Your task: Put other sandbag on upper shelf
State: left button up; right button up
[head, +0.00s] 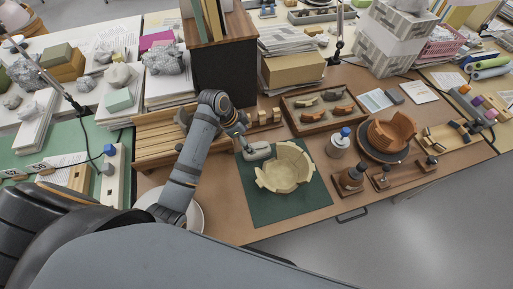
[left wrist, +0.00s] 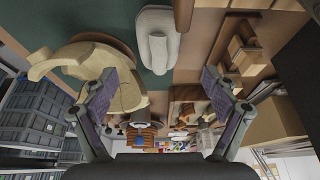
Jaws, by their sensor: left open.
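A light grey sandbag (head: 257,151) lies at the back left edge of the green mat (head: 262,208), close beside the pale broken bowl (head: 285,168). The sandbag also shows at the top of the left wrist view (left wrist: 157,38), with the bowl (left wrist: 100,62) to its left. My left gripper (head: 241,143) is above and just left of the sandbag in the head view. In the left wrist view its fingers (left wrist: 157,88) are wide apart with nothing between them. I cannot tell which surface is the upper shelf. My right gripper is not in view.
A slatted wooden rack (head: 155,150) stands left of my arm, with a grey lump on it. A dark cabinet (head: 226,76) with a wooden top stands behind.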

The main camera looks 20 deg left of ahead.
aim_at(256, 145)
pick_arm(q)
jog(key=shift+w+x, duration=0.2)
jog(key=shift+x, duration=0.9)
jog(key=shift+d+f, duration=0.1)
jog(key=shift+f, duration=0.15)
jog(key=x, duration=0.2)
jog(key=p+x, duration=0.1)
jog(key=x, duration=0.1)
jog(key=shift+s+d+r, duration=0.1)
jog(key=shift+s+d, duration=0.05)
jog(key=shift+d, duration=0.1)
jog(key=shift+d+f, duration=0.1)
jog(key=shift+f, duration=0.25)
jog(key=c, duration=1.6)
jog(key=shift+r, duration=0.1)
jog(key=shift+c, duration=0.7)
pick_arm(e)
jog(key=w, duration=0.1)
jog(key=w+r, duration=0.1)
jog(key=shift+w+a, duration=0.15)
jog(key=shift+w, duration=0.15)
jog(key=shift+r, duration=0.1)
